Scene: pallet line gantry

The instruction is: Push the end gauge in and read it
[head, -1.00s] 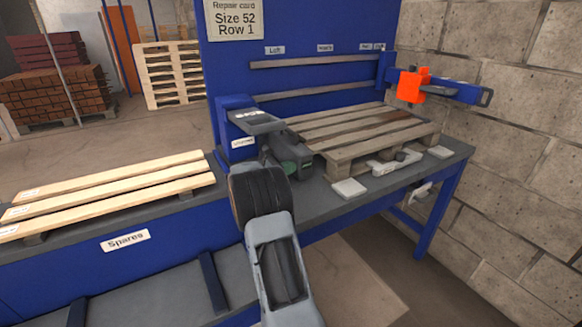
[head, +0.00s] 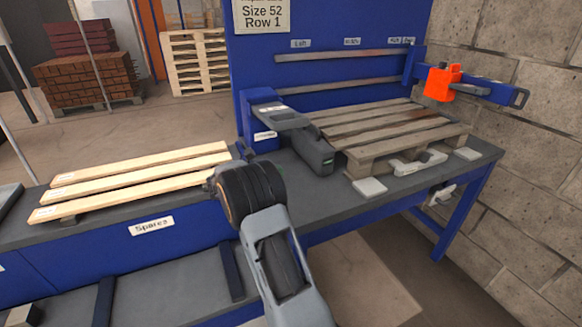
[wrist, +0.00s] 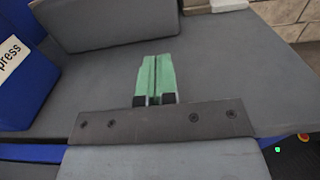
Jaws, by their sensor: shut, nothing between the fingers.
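An orange block (head: 442,83) sits on a blue bar (head: 490,90) at the right end of the blue frame; it may be the end gauge, but I cannot read any scale or number on it. My gripper (wrist: 157,62) shows in the wrist view, its two green fingers together with nothing between them, over the grey bench. The blue press box (wrist: 22,75) lies to its left. In the head view I cannot clearly make out the fingers. The orange block does not show in the wrist view.
A worn pallet (head: 390,135) lies on the bench (head: 335,205), with pale pads (head: 369,187) along its front. The press box (head: 262,118) stands left of it. Loose boards (head: 140,178) lie on the left above the Spares label (head: 151,226). A block wall (head: 540,140) bounds the right.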

